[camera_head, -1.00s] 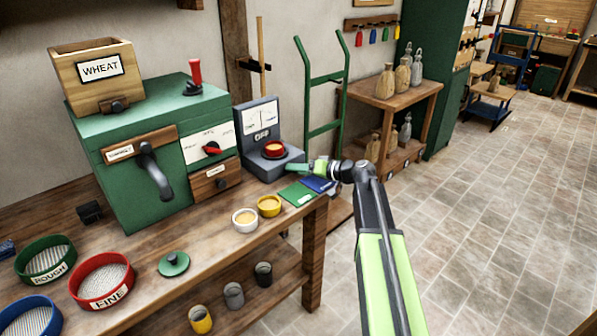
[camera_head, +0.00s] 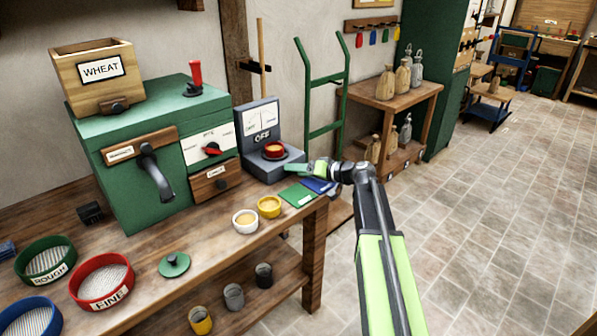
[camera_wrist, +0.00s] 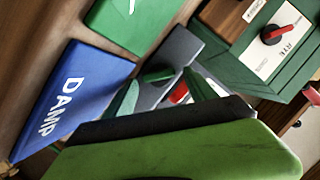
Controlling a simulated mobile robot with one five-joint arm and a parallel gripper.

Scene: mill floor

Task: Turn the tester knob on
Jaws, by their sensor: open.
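My gripper (camera_head: 294,168) is open, with green fingers at the right front of the base. In the wrist view the fingers (camera_wrist: 160,93) point at the grey tester (camera_wrist: 182,48). A small green rounded piece (camera_wrist: 157,73) shows there, perhaps the knob. Contact is unclear.
A green card (camera_head: 297,195) and a blue DAMP card (camera_wrist: 75,95) lie below my gripper. White (camera_head: 245,221) and yellow (camera_head: 269,206) cups stand in front. The green mill (camera_head: 150,120) with a red-pointer dial stands left. A green hand truck (camera_head: 322,95) stands behind.

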